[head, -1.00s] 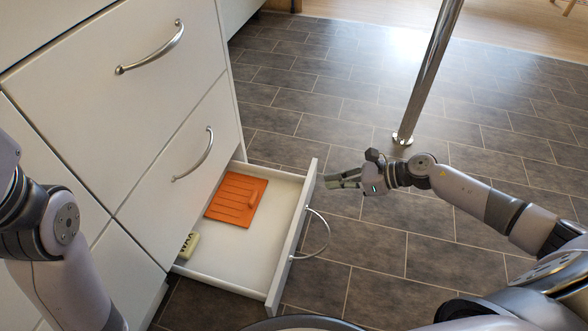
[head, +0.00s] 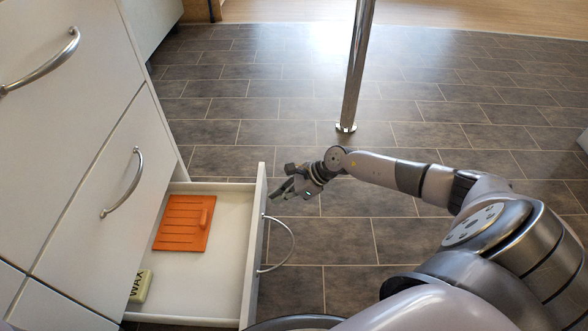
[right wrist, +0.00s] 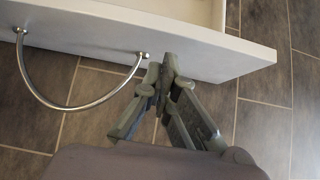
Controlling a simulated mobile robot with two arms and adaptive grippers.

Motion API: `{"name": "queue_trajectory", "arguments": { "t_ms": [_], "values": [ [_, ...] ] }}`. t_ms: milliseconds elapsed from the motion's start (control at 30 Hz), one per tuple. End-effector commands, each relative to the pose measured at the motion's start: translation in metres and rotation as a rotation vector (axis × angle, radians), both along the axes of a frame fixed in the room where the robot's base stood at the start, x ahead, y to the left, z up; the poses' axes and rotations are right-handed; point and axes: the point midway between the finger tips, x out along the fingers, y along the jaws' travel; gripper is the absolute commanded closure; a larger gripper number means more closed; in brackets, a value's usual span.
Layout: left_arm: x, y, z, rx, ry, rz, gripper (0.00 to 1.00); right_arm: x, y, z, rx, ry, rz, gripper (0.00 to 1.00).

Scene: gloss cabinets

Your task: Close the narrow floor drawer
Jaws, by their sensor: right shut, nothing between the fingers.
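The narrow floor drawer (head: 256,238) stands open at the foot of the white cabinet in the head view. Its front panel carries a curved metal handle (head: 291,246). Inside lie an orange slatted board (head: 178,224) and a pale block marked WAX (head: 141,286). My right gripper (head: 278,194) is shut and empty, just outside the front panel near its far end. In the right wrist view, the fingertips (right wrist: 169,62) are close to the drawer front (right wrist: 215,52), beside one end of the handle (right wrist: 72,106); contact is unclear. My left gripper is out of view.
Cabinet fronts with curved handles (head: 124,183) rise above and left of the drawer. A shiny metal post (head: 355,70) stands on the floor beyond my right arm. Dark tiled floor (head: 240,110) is clear behind the drawer.

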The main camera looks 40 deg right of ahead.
Motion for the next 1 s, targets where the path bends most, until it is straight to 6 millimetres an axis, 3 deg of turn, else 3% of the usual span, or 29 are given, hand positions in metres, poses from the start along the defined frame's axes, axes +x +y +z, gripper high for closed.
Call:
{"name": "queue_trajectory", "arguments": {
  "t_ms": [200,667,833,1000],
  "values": [
    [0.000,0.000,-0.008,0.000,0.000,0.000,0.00,0.009,0.011,0.000,0.000,0.000,0.000,1.00],
    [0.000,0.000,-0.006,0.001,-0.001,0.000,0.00,0.011,0.015,0.001,0.001,0.001,0.000,1.00],
    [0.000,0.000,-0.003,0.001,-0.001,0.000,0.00,0.022,0.030,0.003,0.004,-0.002,0.001,1.00],
    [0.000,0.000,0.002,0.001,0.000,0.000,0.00,0.043,0.059,0.004,0.006,-0.002,0.002,1.00]
  ]
}}
